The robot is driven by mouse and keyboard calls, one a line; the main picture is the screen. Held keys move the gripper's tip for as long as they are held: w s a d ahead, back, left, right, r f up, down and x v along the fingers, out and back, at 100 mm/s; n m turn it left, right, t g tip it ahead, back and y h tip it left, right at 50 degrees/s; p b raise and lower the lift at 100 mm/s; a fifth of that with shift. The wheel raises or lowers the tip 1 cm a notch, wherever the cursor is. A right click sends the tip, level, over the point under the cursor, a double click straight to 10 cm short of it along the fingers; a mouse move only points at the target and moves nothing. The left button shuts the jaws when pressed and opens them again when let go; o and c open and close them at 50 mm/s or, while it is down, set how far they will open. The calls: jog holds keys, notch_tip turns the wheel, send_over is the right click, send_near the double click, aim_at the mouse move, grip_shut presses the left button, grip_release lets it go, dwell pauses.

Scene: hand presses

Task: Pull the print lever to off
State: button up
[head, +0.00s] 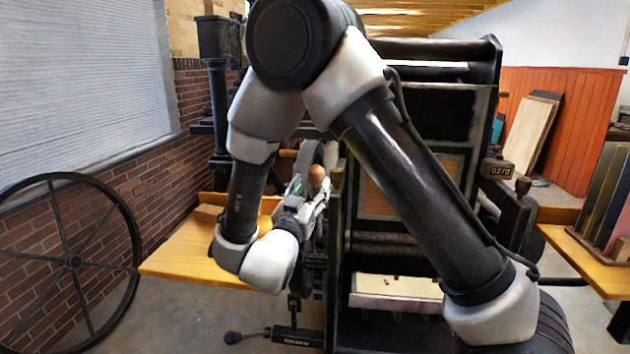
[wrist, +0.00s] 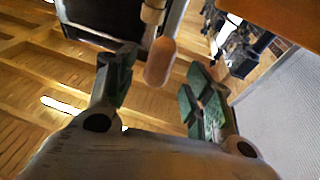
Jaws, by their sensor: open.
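A lever with a rounded wooden grip (head: 318,178) stands on the left side of the press, right beside my gripper (head: 303,196). In the wrist view the wooden grip (wrist: 160,62) shows between the two spread fingers of my gripper (wrist: 161,92), with a gap on each side. My gripper is open and holds nothing. The lever's lower part is hidden in the head view. A low black lever (head: 233,338) with a round knob sticks out left from a lettered bar near the floor; I cannot read the lettering surely.
The dark press (head: 375,240) fills the middle, partly behind my arm. A counter (head: 497,169) reading 0278 sits at its right. A wooden shelf (head: 185,263) lies left of it, and a large spoked wheel (head: 75,262) stands further left. Some floor is open at front left.

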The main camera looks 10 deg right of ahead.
jog(key=v, duration=0.6)
jog(key=shift+s+a, duration=0.15)
jog(key=shift+s, duration=0.2)
jog(key=shift+f, duration=0.1)
